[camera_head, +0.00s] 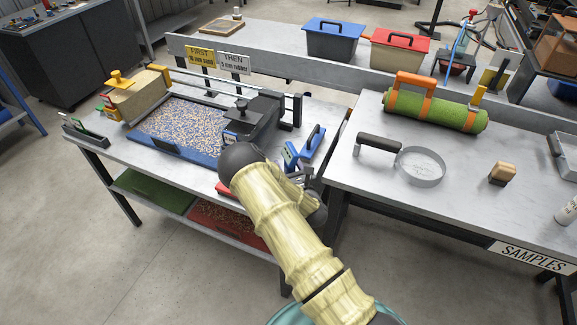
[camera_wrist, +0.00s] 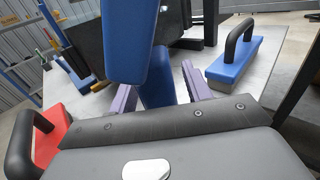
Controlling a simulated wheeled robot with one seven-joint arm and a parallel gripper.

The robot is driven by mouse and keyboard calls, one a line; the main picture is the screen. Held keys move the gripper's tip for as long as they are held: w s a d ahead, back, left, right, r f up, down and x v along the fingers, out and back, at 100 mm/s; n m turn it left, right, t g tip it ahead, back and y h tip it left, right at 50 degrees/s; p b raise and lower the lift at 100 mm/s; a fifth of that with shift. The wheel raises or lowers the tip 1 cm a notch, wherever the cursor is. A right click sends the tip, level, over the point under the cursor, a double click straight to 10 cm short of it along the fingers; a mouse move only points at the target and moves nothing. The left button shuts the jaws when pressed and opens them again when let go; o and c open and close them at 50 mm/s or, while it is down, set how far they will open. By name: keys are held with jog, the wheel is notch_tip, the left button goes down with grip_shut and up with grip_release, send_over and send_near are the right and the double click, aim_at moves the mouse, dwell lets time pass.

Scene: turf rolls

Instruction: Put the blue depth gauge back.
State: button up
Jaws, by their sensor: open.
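My gripper (camera_wrist: 158,92) is open, its purple fingers on either side of a blue block (camera_wrist: 155,85). A taller blue upright piece (camera_wrist: 127,40) stands in front of it. In the head view an upright blue piece with a pale mark (camera_head: 290,155) is beside my gripper (camera_head: 304,176), at the table's right end. I take this blue piece to be the depth gauge; its lower part is hidden, and whether the fingers touch it cannot be told. A separate blue block with a black handle (camera_wrist: 235,60) lies to the right; it also shows in the head view (camera_head: 313,141).
A red block with a black handle (camera_wrist: 42,140) is close at left in the wrist view. A blue-edged tray of granules (camera_head: 180,128) and a dark box (camera_head: 262,118) fill the table. A dark slotted holder (camera_head: 85,131) sits front left. The samples bench (camera_head: 450,200) stands right.

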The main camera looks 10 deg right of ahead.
jog(key=shift+r, duration=0.1)
jog(key=shift+s, duration=0.15)
jog(key=s, duration=0.3)
jog(key=s+d, duration=0.1)
jog(key=s, duration=0.5)
jog(key=shift+d, duration=0.25)
jog(key=shift+s+d+f+b, duration=0.1)
jog(key=shift+f+b, duration=0.4)
jog(key=shift+b, duration=0.15)
jog(key=shift+s+f+b, duration=0.15)
jog(key=shift+s+b, duration=0.1)
jog(key=shift+b, duration=0.65)
jog(key=shift+s+d+b, duration=0.25)
jog(key=shift+s+b, duration=0.05)
jog(key=shift+b, duration=0.6)
jog(key=shift+s+a+r+b, duration=0.25)
jog(key=shift+s+r+b, duration=0.45)
jog(key=shift+b, duration=0.5)
